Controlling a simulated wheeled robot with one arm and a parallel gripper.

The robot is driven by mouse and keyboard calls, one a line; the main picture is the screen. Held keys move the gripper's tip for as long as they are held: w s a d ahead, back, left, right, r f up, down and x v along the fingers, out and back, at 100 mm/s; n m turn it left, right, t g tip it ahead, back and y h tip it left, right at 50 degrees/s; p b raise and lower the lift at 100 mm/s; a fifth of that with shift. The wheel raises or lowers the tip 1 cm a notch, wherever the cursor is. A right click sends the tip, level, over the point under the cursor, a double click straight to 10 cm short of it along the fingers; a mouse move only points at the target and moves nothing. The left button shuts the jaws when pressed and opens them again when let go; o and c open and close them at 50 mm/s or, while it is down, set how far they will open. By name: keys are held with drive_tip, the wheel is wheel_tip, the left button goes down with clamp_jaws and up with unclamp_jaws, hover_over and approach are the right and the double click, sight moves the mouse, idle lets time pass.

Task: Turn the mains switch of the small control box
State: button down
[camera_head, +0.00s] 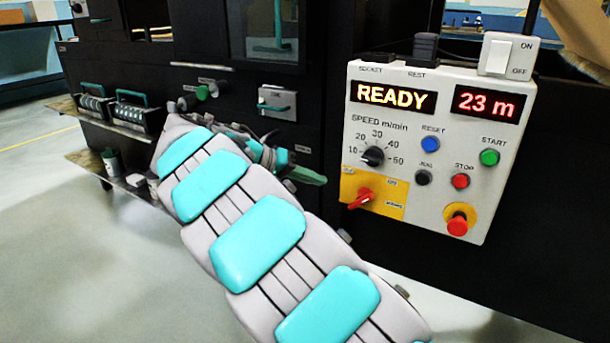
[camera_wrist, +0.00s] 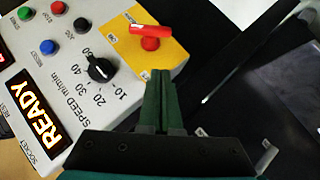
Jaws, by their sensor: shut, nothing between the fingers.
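The small control box (camera_head: 408,120) is a pale panel with lit displays reading READY and 23 m. Its mains switch (camera_head: 361,199) is a red rotary handle on a yellow plate at the box's lower left. In the head view the handle lies aslant, its left end lower. In the wrist view the red handle (camera_wrist: 150,33) lies nearly level above the fingertips. My gripper (camera_head: 318,179) is just left of the yellow plate in the head view. Its green fingers (camera_wrist: 160,78) are shut and empty, pointing towards the switch, apart from the handle in the picture.
The black speed knob (camera_wrist: 100,69) is close to the yellow plate. A red stop knob (camera_head: 458,222) sits at the box's lower right, and a white ON/OFF rocker (camera_head: 497,55) on its top. A dark machine front with a latch (camera_head: 277,102) stands behind my arm.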

sight(352, 203)
drive_tip(key=d+f, duration=0.5)
drive_tip(key=d, duration=0.1)
drive_tip(key=shift+s+d, duration=0.15)
drive_tip(key=shift+d, duration=0.05)
drive_tip(key=shift+a+f+n+g+h, duration=0.1)
drive_tip(key=shift+f+n+g+h, duration=0.4)
drive_tip(key=shift+h, duration=0.3)
idle(0.6)
